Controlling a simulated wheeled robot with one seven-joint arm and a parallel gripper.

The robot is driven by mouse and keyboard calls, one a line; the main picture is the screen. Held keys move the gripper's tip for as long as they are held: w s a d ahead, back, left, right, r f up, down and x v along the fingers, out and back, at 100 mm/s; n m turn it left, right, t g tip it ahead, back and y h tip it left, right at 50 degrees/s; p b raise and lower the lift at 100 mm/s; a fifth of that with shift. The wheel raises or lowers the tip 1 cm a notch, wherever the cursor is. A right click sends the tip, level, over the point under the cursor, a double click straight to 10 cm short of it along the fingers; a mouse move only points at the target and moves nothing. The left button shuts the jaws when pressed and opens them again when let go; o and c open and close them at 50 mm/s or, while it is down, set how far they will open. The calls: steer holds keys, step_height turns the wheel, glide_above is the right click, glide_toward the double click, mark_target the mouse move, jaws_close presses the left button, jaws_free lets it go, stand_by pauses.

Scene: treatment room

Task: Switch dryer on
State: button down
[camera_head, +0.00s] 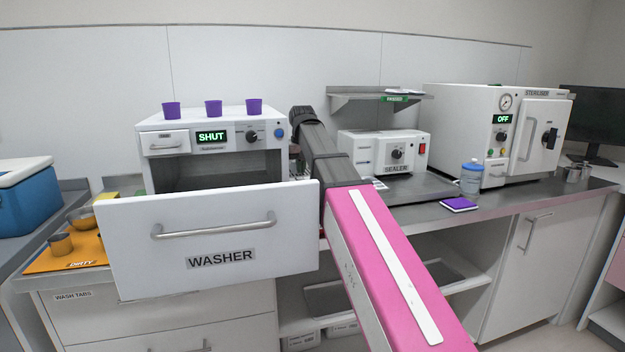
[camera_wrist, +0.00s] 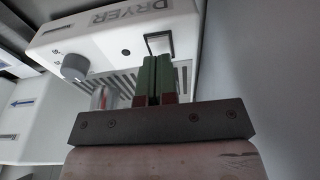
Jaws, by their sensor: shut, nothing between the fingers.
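The white dryer (camera_wrist: 115,32) fills the upper part of the wrist view, its DRYER label tilted. A grey knob (camera_wrist: 75,66) and a row of vent slots are on its front. A dark-framed rocker switch (camera_wrist: 159,42) is near its right end. My gripper (camera_wrist: 155,58) is shut and empty, its green fingertips just below and overlapping the switch in the picture. I cannot tell whether they touch it. In the head view, my pink and black arm reaches toward the wall between washer and sealer; it hides the dryer and my fingertips cannot be made out.
The washer (camera_head: 215,240), its door pulled down in front and its display reading SHUT, is left of my arm. Several purple cups stand on top. The sealer (camera_head: 385,140) and sterilizer (camera_head: 500,150) stand right. A blue-capped jar (camera_head: 471,180) and purple pad (camera_head: 458,204) are on the counter.

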steer(key=shift+f, duration=1.15)
stand_by(0.8)
steer(key=shift+r, duration=3.55)
steer(key=shift+d, duration=0.1)
